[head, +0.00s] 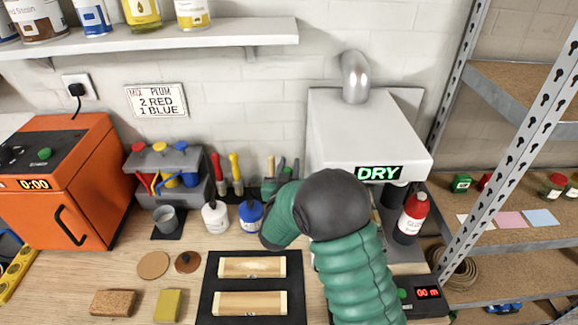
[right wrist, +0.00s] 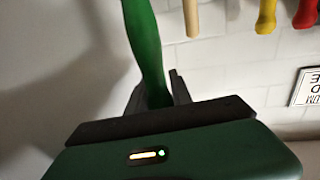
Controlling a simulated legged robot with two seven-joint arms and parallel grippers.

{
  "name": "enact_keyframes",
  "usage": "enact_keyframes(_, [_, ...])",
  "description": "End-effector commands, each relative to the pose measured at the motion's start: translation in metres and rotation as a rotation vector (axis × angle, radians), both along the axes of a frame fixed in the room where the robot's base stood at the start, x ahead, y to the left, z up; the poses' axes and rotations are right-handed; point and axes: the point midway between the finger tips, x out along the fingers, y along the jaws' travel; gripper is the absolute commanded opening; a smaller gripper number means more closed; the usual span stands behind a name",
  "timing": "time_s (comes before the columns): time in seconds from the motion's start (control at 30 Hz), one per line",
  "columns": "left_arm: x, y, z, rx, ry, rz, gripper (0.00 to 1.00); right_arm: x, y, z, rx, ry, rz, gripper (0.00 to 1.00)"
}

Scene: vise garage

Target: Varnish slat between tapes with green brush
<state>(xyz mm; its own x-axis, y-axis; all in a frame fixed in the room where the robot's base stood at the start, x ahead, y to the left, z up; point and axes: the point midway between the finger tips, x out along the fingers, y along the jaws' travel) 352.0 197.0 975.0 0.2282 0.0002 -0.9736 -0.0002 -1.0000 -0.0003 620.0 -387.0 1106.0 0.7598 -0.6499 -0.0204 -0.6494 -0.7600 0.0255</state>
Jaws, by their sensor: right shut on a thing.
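My right gripper (head: 281,178) is at the back of the bench by the row of brushes, mostly behind my own arm in the head view. In the right wrist view it (right wrist: 158,92) is shut on the green brush (right wrist: 144,45), whose green handle rises between the fingers. The brush's bristles are hidden. Two pale wooden slats lie on a black mat (head: 204,285) at the front: the far slat (head: 252,267) and the near slat (head: 249,303). Both have lighter bands at their ends. My left gripper is not in view.
A red brush (head: 216,170) and yellow brush (head: 235,170) stand left of the gripper. White (head: 215,217) and blue (head: 250,217) bottles stand before them. A grey hood marked DRY (head: 368,130) and a red bottle (head: 411,215) are right. A sponge (head: 168,306) lies front left.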

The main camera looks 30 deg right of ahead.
Motion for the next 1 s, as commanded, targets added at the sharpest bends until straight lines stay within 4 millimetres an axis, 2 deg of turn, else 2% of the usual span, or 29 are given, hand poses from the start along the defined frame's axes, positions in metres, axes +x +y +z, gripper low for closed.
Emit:
enact_keyframes(0.73, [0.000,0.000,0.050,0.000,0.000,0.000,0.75,0.000,0.001,0.068,0.002,0.000,0.003,0.00])
enact_keyframes(1.0, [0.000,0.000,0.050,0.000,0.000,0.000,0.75,0.000,0.001,0.069,0.001,0.000,0.002,0.00])
